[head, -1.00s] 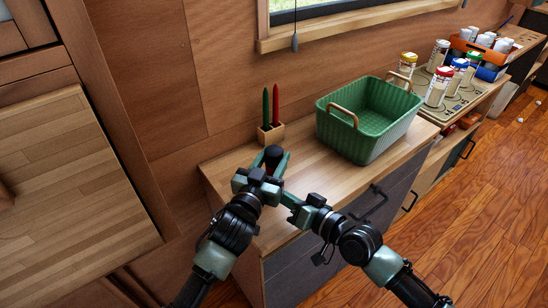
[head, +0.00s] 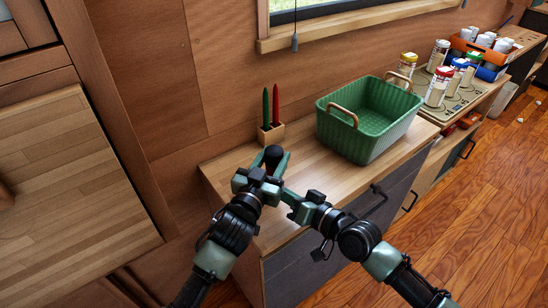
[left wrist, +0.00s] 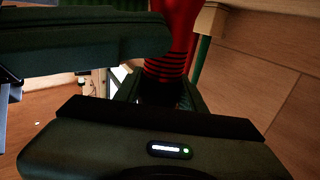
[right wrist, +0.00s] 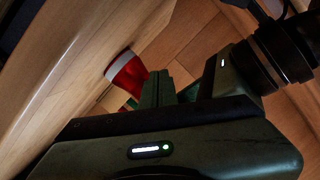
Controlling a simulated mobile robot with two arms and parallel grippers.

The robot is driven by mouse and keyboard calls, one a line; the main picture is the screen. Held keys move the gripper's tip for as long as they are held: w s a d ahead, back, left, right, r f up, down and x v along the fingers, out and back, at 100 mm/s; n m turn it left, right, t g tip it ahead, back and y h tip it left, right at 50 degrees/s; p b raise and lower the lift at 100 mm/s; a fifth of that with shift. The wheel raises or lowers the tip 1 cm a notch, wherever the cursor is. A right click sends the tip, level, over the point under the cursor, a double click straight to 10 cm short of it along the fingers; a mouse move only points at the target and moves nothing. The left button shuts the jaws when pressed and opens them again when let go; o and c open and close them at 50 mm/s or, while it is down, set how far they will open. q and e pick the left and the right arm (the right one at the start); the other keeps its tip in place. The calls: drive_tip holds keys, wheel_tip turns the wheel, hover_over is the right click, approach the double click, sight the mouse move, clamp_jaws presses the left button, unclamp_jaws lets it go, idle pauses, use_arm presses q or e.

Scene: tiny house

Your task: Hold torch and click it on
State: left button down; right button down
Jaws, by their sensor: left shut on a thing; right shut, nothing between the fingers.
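The torch has a black rounded end (head: 272,153) showing in the head view. In the left wrist view its red body with dark ridges (left wrist: 170,62) stands between the fingers. In the right wrist view its red head with a white rim (right wrist: 127,71) shows. My left gripper (head: 274,166) is shut on the torch, over the counter's near left part. My right gripper (head: 287,196) is shut and empty, its tips close beside the left gripper and torch. Whether they touch the torch I cannot tell. I see no clear light from the torch.
A wooden counter (head: 300,168) lies below my grippers. A small wooden holder (head: 271,134) with a green and a red pencil-like stick stands at the wall. A green basket (head: 370,140) stands to the right. Several jars (head: 438,88) stand farther right.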

drive_tip(key=shift+w, duration=0.2)
idle(0.4)
drive_tip(key=shift+s, duration=0.7)
drive_tip(key=shift+s+d, duration=0.1)
drive_tip(key=shift+s, duration=2.9)
use_arm(q)
drive_tip(key=c, duration=0.8)
unclamp_jaws()
drive_tip(key=shift+o, duration=0.2)
drive_tip(key=shift+s, duration=0.1)
